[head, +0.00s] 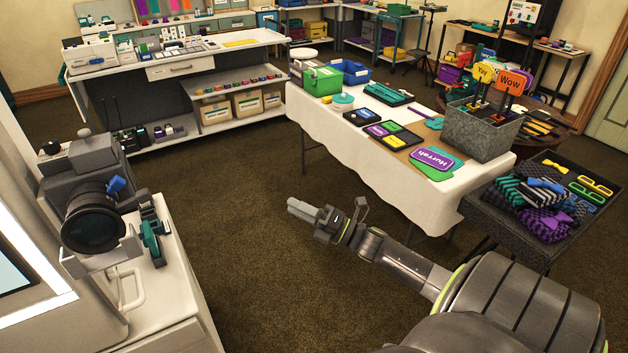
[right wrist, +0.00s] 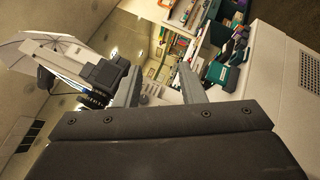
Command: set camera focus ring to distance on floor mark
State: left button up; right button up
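The grey camera (head: 85,175) stands at the left of the head view on a white counter, its dark lens (head: 95,222) facing toward me. A small blue piece (head: 116,186) sticks out at the lens's upper right. The ring's setting is too small to read. My right gripper (head: 300,209) is over the carpet, well right of the camera and apart from it. In the right wrist view its two fingers stand apart with nothing between them (right wrist: 158,78); a dark camera-like body (right wrist: 103,78) shows behind the left finger. My left gripper is out of view. I cannot make out a floor mark.
A teal device (head: 151,238) sits on the white counter (head: 165,290) beside the camera. A cloth-covered table (head: 335,125) with signs and bins stands behind my right arm. A dark tray of bow ties (head: 590,165) is at the right. Carpet between counter and table is clear.

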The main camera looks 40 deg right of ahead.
jog(key=shift+s+d+f+m+h, duration=0.25)
jog(key=shift+d+f+m+h, duration=0.1)
jog(key=shift+f+m+h, duration=0.25)
jog(key=shift+s+d+f+m+h, duration=0.25)
jog(key=shift+d+f+m+h, duration=0.2)
jog(key=shift+f, duration=0.25)
jog(key=s+d+f+m+g+h, duration=0.1)
jog(key=s+f+m+g+h, duration=0.35)
jog(key=f, duration=0.65)
jog(key=s+d+f+m+g+h, duration=0.1)
jog(key=s+f+m, duration=0.5)
jog(key=f, duration=0.4)
jog(key=s+d+f+m+g+h, duration=0.1)
jog(key=s+f+m+g+h, duration=0.15)
jog(key=f+m, duration=0.6)
jog(key=s+a+f+m+g, duration=0.2)
jog(key=s+a+f, duration=0.3)
jog(key=s, duration=0.5)
jog(key=s+a+f+m+g, duration=0.3)
jog(key=s+a+f+g, duration=0.1)
jog(key=s+f, duration=0.4)
jog(key=s+a+f+m+g, duration=0.2)
jog(key=s+a+f+g, duration=0.2)
jog(key=s, duration=0.8)
notch_tip(320, 180, down, 3)
jog(key=shift+a+f, duration=0.2)
jog(key=shift+a, duration=0.85)
jog(key=shift+y, duration=0.25)
